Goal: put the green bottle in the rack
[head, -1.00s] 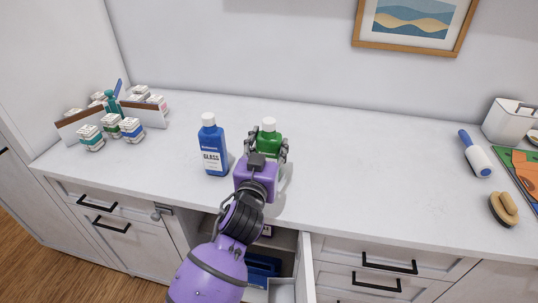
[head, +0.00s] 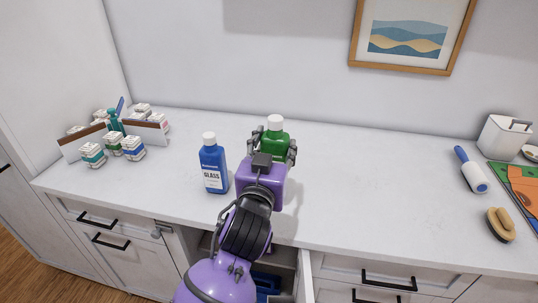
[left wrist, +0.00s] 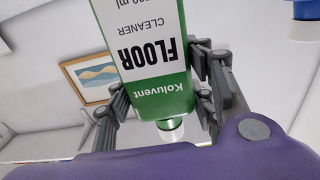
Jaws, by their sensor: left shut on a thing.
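The green bottle (head: 275,144) has a white cap and stands upright in the fingers of my left gripper (head: 273,150). The gripper is shut on it from the front, and the bottle looks lifted above the counter. In the left wrist view, the bottle (left wrist: 160,95) appears upside down with a "FLOOR CLEANER" label, between the grey fingers. My arm and gripper hide its lower part in the head view. I cannot tell for certain which thing is the rack. The open cabinet space (head: 285,258) below the counter is partly hidden by my arm. My right gripper is not in view.
A blue glass-cleaner bottle (head: 213,168) stands just left of my gripper. An organizer (head: 85,143) with several small jars is at the far left. A lint roller (head: 471,170), brush (head: 500,225) and white container (head: 503,137) are at the right. The middle-right counter (head: 375,185) is clear.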

